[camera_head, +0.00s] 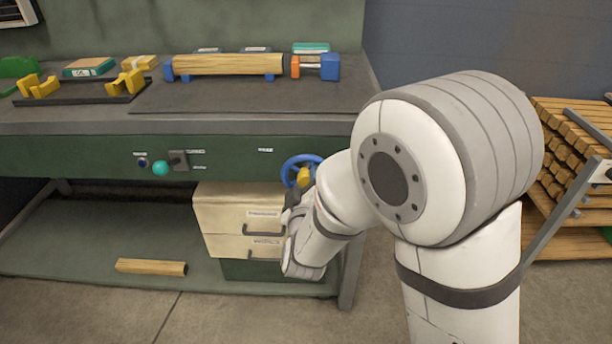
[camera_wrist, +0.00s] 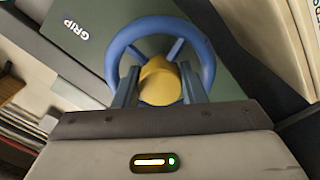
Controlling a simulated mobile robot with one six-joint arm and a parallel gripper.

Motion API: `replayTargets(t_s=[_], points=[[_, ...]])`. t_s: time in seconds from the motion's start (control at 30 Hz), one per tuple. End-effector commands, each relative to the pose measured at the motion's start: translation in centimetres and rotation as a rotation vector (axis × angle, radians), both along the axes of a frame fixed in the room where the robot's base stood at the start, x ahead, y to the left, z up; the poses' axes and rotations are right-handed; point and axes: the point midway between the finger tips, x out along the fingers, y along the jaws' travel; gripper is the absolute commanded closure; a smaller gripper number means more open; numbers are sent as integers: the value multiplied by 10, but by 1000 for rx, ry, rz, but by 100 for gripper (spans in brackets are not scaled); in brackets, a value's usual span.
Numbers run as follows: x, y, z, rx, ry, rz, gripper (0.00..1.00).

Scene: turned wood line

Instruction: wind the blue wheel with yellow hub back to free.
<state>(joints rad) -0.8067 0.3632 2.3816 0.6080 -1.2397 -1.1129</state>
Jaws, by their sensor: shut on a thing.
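The blue wheel (camera_head: 287,171) with its yellow hub (camera_head: 304,177) is on the front panel of the green bench, at the right. The wheel's blue rim also shows in the wrist view (camera_wrist: 207,48), with the yellow hub (camera_wrist: 160,80) in the middle. My gripper (camera_wrist: 158,90) is at the wheel, its two fingers on either side of the yellow hub and shut on it. In the head view my arm hides the right and lower parts of the wheel. The word GRIP is printed on the panel beside the wheel in the wrist view.
On the bench top, a turned wood piece (camera_head: 228,64) lies between blue supports. A drawer unit (camera_head: 235,215) stands under the panel, left of my wrist. A teal knob (camera_head: 160,168) is on the panel further left. A rack of wood bars (camera_head: 570,140) stands at the right.

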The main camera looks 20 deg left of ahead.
Motion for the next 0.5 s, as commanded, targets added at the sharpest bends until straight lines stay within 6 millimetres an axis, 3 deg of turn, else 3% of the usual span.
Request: replayTargets(t_s=[0.5], points=[[0,1,3,-477,-114,4,86]])
